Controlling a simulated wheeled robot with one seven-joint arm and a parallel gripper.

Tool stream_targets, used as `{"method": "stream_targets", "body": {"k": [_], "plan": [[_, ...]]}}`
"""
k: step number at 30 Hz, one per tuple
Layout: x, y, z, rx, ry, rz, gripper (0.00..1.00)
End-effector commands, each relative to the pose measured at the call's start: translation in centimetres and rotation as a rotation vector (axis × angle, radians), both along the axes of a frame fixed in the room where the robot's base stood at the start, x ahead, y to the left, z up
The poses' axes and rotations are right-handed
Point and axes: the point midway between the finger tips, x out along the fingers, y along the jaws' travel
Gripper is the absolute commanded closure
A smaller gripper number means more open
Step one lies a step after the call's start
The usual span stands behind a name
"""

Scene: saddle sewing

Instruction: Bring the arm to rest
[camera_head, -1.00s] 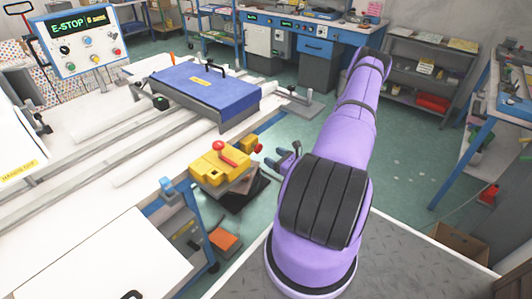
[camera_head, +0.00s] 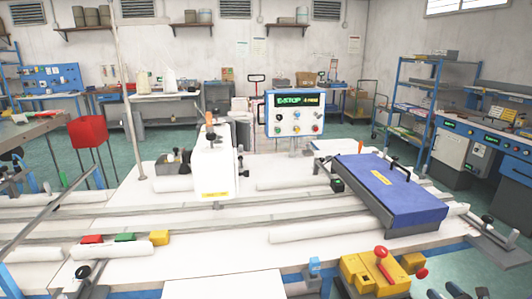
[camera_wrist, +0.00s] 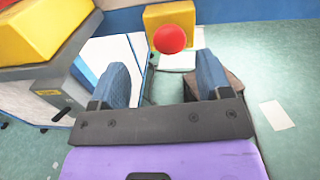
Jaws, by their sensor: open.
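My gripper (camera_wrist: 163,82) shows in the wrist view with its two blue-grey fingers apart and nothing between them. In the head view its fingers (camera_head: 438,282) show at the bottom right edge, just right of a yellow clamp block (camera_head: 372,277) with a red ball lever. In the wrist view a yellow block with a red ball (camera_wrist: 170,39) lies ahead of the fingers, and a larger yellow part (camera_wrist: 42,25) is at the upper left. The fingers look apart from both. Most of my arm is outside the head view.
A white table (camera_head: 230,245) with rails and rolls fills the foreground. A blue padded board (camera_head: 390,190) lies on its right side. A control panel reading E-STOP (camera_head: 295,113) and a white sewing-machine-like housing (camera_head: 215,160) stand behind. Green floor is clear beside the gripper.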

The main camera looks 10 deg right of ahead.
Motion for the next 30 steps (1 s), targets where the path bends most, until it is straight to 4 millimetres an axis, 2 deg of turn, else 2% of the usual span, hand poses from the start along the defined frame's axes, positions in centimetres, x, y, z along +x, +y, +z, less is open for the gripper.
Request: {"method": "stream_targets", "body": {"k": [7,15,22,30], "plan": [[3.8,3.0,7.7,-0.148,-0.019,0.290,0.29],[6.4,8.3,15.7,-0.329,-0.023,0.622,0.29],[7.1,13.4,21.7,-0.503,-0.018,0.886,0.29],[6.2,19.2,27.9,-0.731,-0.006,1.169,0.29]]}}
